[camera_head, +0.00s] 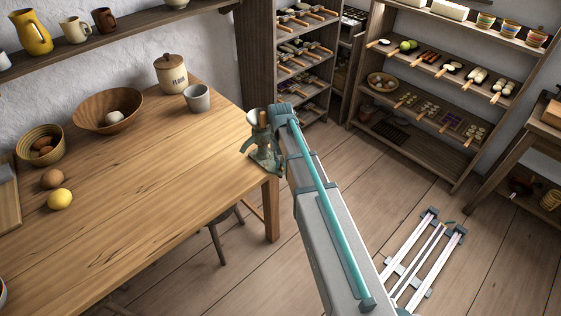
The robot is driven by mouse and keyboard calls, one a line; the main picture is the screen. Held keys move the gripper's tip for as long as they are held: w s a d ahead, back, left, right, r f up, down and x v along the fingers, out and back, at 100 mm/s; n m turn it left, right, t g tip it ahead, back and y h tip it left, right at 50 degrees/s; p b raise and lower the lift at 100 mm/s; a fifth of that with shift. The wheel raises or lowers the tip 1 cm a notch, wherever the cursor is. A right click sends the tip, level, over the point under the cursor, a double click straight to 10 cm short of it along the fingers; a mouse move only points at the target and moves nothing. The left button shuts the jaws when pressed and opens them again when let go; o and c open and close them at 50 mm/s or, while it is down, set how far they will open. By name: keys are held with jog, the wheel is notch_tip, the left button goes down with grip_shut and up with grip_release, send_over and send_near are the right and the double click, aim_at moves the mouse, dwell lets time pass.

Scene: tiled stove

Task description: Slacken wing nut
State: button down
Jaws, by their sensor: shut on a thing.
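A small green-grey grinder (264,150) with a pale hopper on top stands at the right corner of the wooden table (150,165). My arm reaches up from the bottom of the picture. Its far end comes right beside the grinder and covers part of its right side. My gripper is hidden behind the arm, so its fingers and what lies between them do not show. The wing nut cannot be made out; that side of the grinder is small and partly covered.
A grey cup (197,98), a flour jar (171,74) and a wooden bowl (108,110) stand on the table beyond the grinder. A lemon (60,199) lies at the left. Shelves (430,95) line the back.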

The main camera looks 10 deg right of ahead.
jog(key=c, duration=1.3)
grip_release()
jog(key=shift+r, duration=0.1)
notch_tip(320, 180, up, 12)
